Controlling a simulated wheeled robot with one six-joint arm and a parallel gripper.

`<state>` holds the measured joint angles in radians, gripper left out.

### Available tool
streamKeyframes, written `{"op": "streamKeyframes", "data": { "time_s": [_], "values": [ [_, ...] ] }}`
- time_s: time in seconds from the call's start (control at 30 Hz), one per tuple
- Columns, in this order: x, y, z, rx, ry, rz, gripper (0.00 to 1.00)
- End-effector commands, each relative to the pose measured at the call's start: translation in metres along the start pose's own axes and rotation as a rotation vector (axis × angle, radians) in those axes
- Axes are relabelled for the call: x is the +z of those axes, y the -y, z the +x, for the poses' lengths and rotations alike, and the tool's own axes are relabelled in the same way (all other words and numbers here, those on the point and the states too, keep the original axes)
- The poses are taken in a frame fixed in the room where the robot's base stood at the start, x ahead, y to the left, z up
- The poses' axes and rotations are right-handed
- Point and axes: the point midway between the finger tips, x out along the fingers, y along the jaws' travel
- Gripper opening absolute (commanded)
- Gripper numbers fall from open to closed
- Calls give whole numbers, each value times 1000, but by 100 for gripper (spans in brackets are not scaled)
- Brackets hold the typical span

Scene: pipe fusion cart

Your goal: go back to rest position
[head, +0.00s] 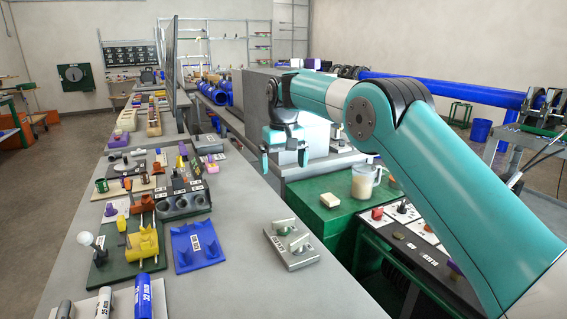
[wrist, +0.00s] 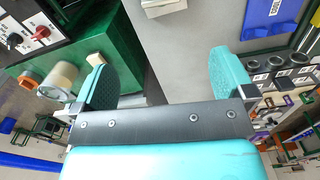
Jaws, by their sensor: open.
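My gripper (head: 285,157) is in the middle of the head view, with its teal fingers pointing down. It hangs over the gap between the long grey bench (head: 234,226) and the green cabinet (head: 325,216). In the wrist view, my gripper (wrist: 160,83) shows two teal fingers spread apart with nothing between them. Through the gap I see the bench's grey surface and its edge. My teal arm reaches in from the lower right of the head view.
On the bench are a grey metal block (head: 291,249), a blue holder (head: 197,246), a yellow part (head: 142,243) and blue cylinders. A clear jug (head: 363,182) and a pale block (head: 330,199) stand on the green cabinet. A blue pipe (head: 450,91) runs behind my arm.

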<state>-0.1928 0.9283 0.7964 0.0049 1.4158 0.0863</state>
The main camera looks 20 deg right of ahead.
Motion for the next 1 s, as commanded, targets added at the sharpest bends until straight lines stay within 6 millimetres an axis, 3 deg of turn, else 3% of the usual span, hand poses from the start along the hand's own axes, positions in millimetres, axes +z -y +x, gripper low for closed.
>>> {"op": "streamKeyframes", "data": {
  "time_s": [0.27, 0.37, 0.47, 0.73, 1.0],
  "values": [
    [7, 2, -7, -3, -5, -18, 100],
    [25, 8, -22, -11, -16, -61, 100],
    [56, 16, -40, -28, -32, -124, 100],
    [177, 40, -67, -115, -75, -302, 100],
    [325, 61, -55, -243, -113, -443, 100]
  ]
}}
